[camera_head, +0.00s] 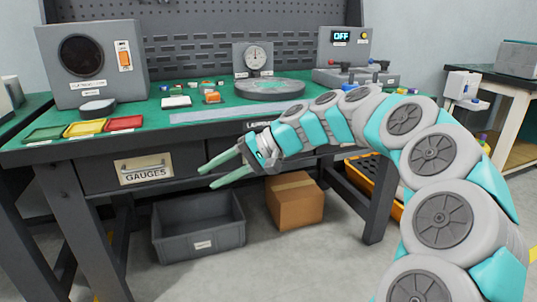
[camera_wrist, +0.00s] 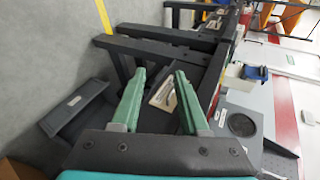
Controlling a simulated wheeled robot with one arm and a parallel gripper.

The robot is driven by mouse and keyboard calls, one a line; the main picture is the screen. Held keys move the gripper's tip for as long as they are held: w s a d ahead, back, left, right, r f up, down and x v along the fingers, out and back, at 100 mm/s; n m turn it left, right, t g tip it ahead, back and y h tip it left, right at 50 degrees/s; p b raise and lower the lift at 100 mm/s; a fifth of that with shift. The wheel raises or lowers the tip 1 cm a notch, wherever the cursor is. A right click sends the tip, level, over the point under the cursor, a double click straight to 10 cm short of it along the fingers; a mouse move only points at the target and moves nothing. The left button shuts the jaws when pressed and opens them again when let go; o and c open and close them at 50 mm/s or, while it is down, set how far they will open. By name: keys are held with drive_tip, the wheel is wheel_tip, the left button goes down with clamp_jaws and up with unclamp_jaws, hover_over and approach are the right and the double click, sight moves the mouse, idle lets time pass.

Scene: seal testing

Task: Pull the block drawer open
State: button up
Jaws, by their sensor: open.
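My gripper (camera_head: 206,178) is open and empty, its two green fingers pointing left just below and in front of the workbench's drawer row. It also shows in the wrist view (camera_wrist: 160,73), with a pale label plate between and beyond the fingers. A dark drawer with a "GAUGES" label (camera_head: 146,168) is at the left under the bench top and looks shut. To its right, the dark front under the bench is partly hidden by my arm. I can read no block drawer label, so I cannot tell that drawer's state.
The green bench top (camera_head: 160,112) carries coloured trays, small parts, a round plate (camera_head: 270,89) and instruments. Under it stand a grey bin (camera_head: 198,242) and a cardboard box (camera_head: 294,203). A bench leg (camera_head: 365,205) is right of the box. The floor in front is clear.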

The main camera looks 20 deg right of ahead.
drive_tip(key=w+d+f+m+t+b, duration=0.1)
drive_tip(key=w+d+f+m+t, duration=0.15)
drive_tip(key=w+d, duration=0.4)
drive_tip(key=w+d+f+m+t, duration=0.1)
drive_tip(key=w+d+m+t, duration=0.15)
drive_tip(key=d, duration=0.75)
drive_tip(key=w+d+f+m+t+b, duration=0.1)
drive_tip(key=w+d+m+t, duration=0.15)
drive_tip(key=w+d, duration=0.45)
drive_tip(key=shift+x, duration=2.45)
drive_tip(key=shift+s+a+f, duration=0.15)
drive_tip(key=shift+s+f, duration=0.05)
drive_tip(key=shift+s, duration=0.05)
clamp_jaws()
